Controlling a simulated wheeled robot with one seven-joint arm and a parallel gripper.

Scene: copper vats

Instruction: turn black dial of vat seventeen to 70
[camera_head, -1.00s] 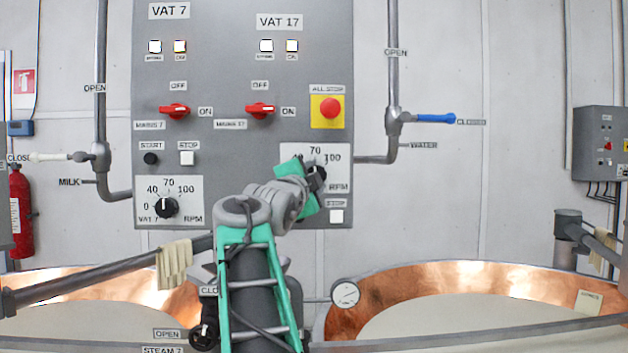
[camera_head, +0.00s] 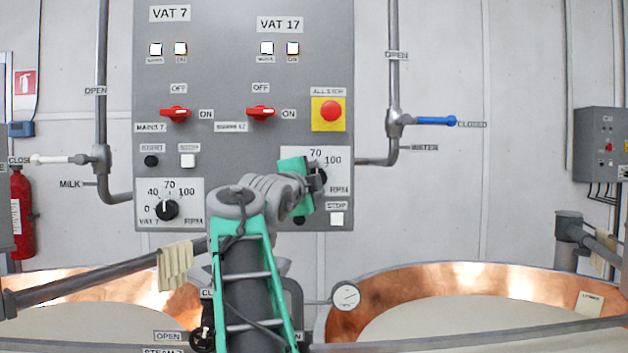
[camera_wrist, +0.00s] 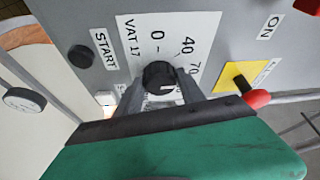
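The black dial of vat 17 (camera_wrist: 159,74) sits on a white scale plate (camera_wrist: 133,42) marked 0, 40 and 70 in the wrist view. My gripper (camera_wrist: 160,78) has one grey finger on each side of the dial, with the tips closed against its sides. The dial's pointer is not readable. In the head view my gripper (camera_head: 312,182) is at the vat 17 scale plate (camera_head: 333,153); it hides the plate's lower left, and only 70, 100 and RPM can be read. The dial's dark edge (camera_head: 321,177) shows beside it.
The vat 7 dial (camera_head: 167,209) is to the left, with its own scale. The all-stop button (camera_head: 330,110) is just above the vat 17 plate, and a stop button (camera_head: 337,219) just below. Red mains switches (camera_head: 261,112) are higher up. Copper vats (camera_head: 400,290) stand below.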

